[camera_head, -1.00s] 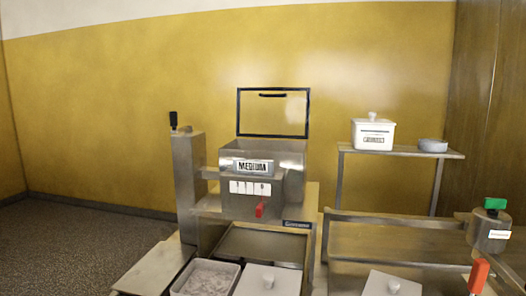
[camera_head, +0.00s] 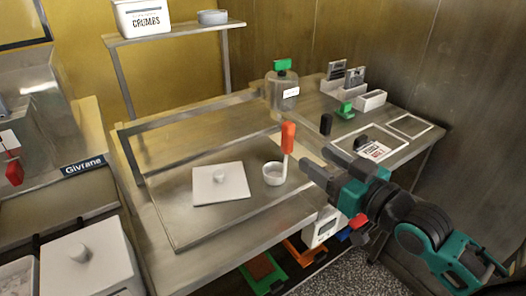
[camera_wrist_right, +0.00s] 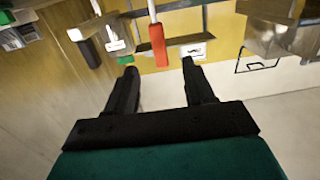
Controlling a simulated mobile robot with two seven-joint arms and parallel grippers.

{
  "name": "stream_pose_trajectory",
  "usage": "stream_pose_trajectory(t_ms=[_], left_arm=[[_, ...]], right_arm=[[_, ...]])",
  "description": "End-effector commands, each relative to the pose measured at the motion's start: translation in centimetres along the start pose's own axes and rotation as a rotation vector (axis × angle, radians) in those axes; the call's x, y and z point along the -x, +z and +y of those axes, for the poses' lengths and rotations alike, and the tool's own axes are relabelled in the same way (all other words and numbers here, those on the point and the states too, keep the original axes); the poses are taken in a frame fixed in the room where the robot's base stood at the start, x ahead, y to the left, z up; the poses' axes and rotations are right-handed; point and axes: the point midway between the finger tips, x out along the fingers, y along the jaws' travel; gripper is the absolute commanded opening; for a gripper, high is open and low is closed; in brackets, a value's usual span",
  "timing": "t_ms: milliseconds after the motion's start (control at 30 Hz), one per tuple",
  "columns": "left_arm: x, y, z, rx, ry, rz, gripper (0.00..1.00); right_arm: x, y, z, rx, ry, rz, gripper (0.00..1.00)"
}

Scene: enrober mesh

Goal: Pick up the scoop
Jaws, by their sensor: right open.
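The scoop has a small white cup (camera_head: 273,174) and an upright orange-red handle (camera_head: 288,138). In the right wrist view the orange-red handle (camera_wrist_right: 158,45) shows between and beyond the two open fingertips (camera_wrist_right: 159,68); I see no contact. My left gripper is not in view.
A steel canister with a green top (camera_head: 283,88) stands behind the scoop. A black upright piece (camera_head: 326,124), a green item (camera_head: 345,110) and a white labelled card (camera_head: 374,150) lie to the right. A shelf (camera_head: 180,32) holds a crumbs tub (camera_head: 142,18).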

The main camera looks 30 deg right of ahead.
Motion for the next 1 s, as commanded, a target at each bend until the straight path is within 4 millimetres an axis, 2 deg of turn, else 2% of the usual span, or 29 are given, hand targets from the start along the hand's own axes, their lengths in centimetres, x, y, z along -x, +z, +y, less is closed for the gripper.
stream_pose_trajectory(t_ms=[33, 167, 700, 1000], left_arm=[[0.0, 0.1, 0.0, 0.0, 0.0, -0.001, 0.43], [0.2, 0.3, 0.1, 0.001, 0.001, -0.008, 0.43], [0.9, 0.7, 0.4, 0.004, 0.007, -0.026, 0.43], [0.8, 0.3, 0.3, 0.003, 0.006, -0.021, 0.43]], right_arm=[[0.1, -1.0, -0.1, 0.003, -0.009, 0.018, 0.53], [-0.2, -2.1, -0.1, 0.001, -0.015, 0.041, 0.53], [-6.6, -2.3, -0.1, 0.0, -0.014, 0.039, 0.53], [-8.2, -2.4, -0.1, 0.001, -0.014, 0.038, 0.53]])
